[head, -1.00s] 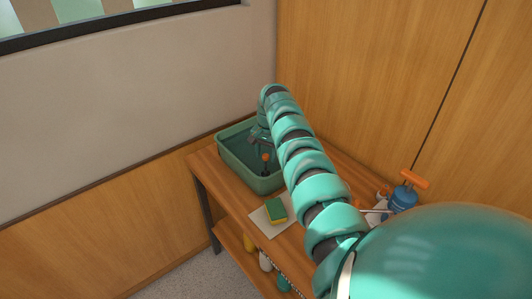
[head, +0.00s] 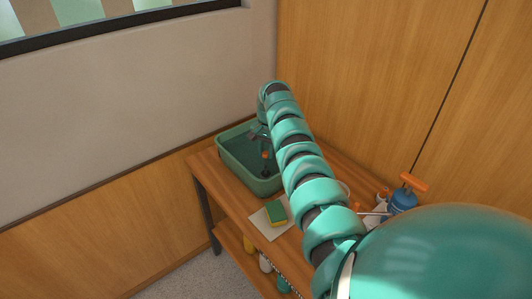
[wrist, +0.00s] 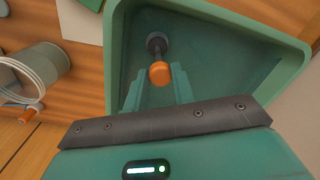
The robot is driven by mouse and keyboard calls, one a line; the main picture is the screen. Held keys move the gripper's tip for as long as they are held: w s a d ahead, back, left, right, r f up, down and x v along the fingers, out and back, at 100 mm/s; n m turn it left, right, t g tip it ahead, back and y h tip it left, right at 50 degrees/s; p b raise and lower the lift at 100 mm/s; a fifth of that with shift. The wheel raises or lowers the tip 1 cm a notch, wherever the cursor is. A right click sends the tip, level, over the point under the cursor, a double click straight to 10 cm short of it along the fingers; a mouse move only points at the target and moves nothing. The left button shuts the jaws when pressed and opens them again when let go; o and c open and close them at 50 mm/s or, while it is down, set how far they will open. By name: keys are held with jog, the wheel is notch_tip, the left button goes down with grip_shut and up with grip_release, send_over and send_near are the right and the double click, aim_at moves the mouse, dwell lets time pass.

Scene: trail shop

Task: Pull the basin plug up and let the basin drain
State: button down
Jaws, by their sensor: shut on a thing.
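The green basin (head: 234,170) stands on the wooden bench, and its sloped wall (wrist: 115,60) surrounds the plug in the wrist view. The plug has an orange knob (wrist: 160,72), a short grey stem and a dark round end (wrist: 157,42). In the head view the orange knob (head: 265,155) shows inside the basin. My gripper (wrist: 159,84) is shut on the plug at its orange knob, with one finger on each side. I cannot tell whether the dark end is clear of the drain, nor the water level.
A green and yellow sponge (head: 277,212) lies on a pale mat (head: 262,224) in front of the basin. A blue bottle with an orange handle (head: 403,200) stands at the right. Walls close in behind.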

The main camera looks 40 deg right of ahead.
jog(key=shift+w+d+r, duration=0.1)
jog(key=shift+r, duration=0.2)
jog(key=c, duration=1.6)
grip_release()
jog(key=o, duration=0.4)
jog(key=shift+r, duration=0.1)
jog(key=shift+o, duration=0.2)
notch_tip(320, 180, up, 17)
jog(key=s, duration=0.1)
jog(key=shift+d, duration=0.2)
jog(key=shift+r, duration=0.1)
